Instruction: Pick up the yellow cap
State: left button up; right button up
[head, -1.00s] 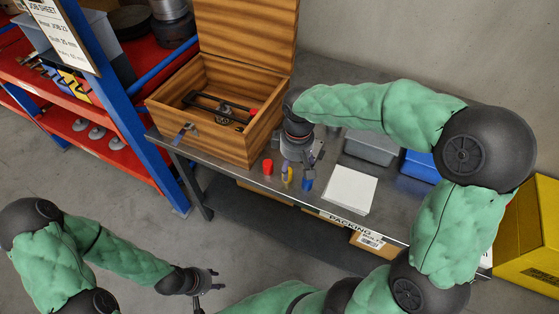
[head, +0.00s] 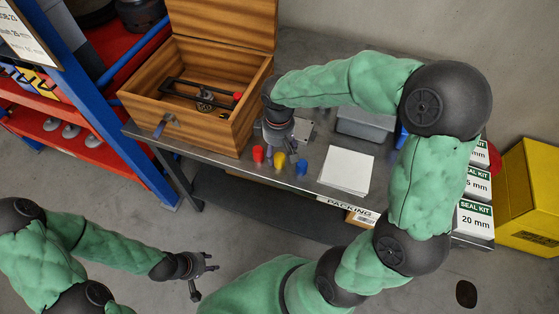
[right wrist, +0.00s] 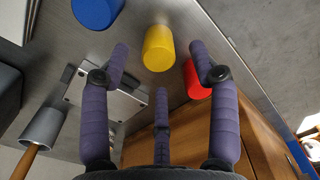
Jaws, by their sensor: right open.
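The yellow cap (head: 280,161) stands near the table's front edge, between a red cap (head: 258,154) and a blue cap (head: 301,168). My right gripper (head: 278,143) is open and empty, just behind the yellow cap in the head view. In the right wrist view, the yellow cap (right wrist: 158,48) shows between and beyond the spread fingers (right wrist: 160,60); I see no contact. The red cap (right wrist: 196,80) is partly hidden by the right finger, and the blue cap (right wrist: 96,10) is cut by the top edge. My left gripper (head: 203,280) is open and empty, away from the table.
An open wooden box (head: 190,118) stands left of my right gripper. White sheets (head: 346,169) lie right of the caps, with a grey bin (head: 364,124) behind. A metal plate (right wrist: 112,100) lies beside the caps. A grey cup-shaped part with a wooden handle (right wrist: 42,128) shows lower left.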

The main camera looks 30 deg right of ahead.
aim_at(279, 156)
notch_tip(279, 156, down, 4)
jog(key=shift+r+b, duration=0.1)
jog(key=shift+b, duration=0.6)
jog(key=c, duration=0.9)
jog(key=shift+r, duration=0.15)
